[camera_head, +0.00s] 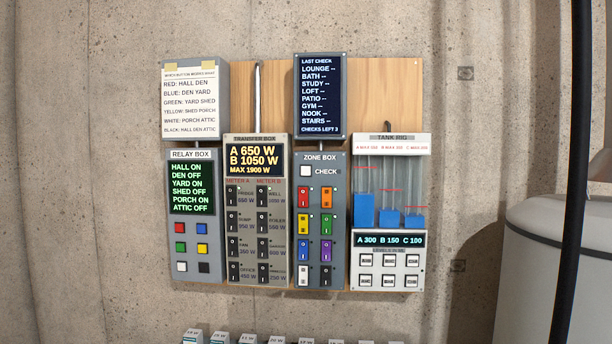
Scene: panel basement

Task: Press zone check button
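The zone box (320,166) is a grey panel on the wooden board, right of centre among the boxes. Its check button (306,171) is a white square at the upper left of the box, beside the word CHECK. Below it are several coloured rocker switches in two columns. The dark screen above (320,95) reads LAST CHECK, lists LOUNGE, BATH, STUDY, LOFT, PATIO, GYM, NOOK and STAIRS with dashes, and shows CHECKS LEFT 3. Neither gripper is in the head view, and nothing covers the button.
The relay box (190,266) and transfer box (256,139) are to the left, the tank rig (390,238) to the right. A paper note (190,100) hangs upper left. Small labelled items (247,338) line the bottom edge. A grey rounded container (560,260) and dark pole (574,180) stand right.

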